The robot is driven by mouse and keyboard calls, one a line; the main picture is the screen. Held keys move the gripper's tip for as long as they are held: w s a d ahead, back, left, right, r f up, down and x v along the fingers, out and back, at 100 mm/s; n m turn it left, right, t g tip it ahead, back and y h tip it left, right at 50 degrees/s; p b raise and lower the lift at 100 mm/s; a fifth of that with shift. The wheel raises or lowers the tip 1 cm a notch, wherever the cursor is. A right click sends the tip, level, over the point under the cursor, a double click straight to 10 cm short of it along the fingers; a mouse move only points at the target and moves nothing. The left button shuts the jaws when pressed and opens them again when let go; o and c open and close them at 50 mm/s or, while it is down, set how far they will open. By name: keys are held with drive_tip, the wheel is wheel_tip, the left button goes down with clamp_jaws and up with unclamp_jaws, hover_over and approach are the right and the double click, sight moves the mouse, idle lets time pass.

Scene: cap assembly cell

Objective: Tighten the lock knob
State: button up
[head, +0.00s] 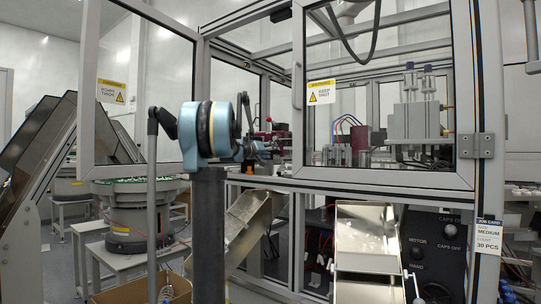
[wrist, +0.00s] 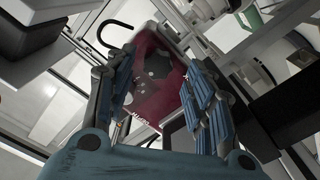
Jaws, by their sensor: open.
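My gripper (wrist: 160,66) is open, with its two blue-and-grey fingers spread at left and right in the wrist view. Beyond and between the fingers is a dark red housing (wrist: 148,104) with a grey, rounded face (wrist: 158,70). I cannot tell whether that face is or carries the lock knob, nor whether a finger touches it. No knob is clearly recognisable there. In the head view my gripper (head: 262,150) is small, partly behind my blue arm joint, inside the cell's open doorway. Dark red parts (head: 272,137) show close behind it.
An open framed door (head: 88,100) stands at left, and a closed glazed panel (head: 300,90) is to the right of my arm. Metal chutes (head: 365,240) and a black control panel (head: 437,245) are below. A dark block (wrist: 283,112) lies right of the fingers.

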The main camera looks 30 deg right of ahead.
drive_tip(key=v, duration=0.9)
drive_tip(key=shift+a, duration=0.35)
drive_tip(key=shift+f, duration=0.1)
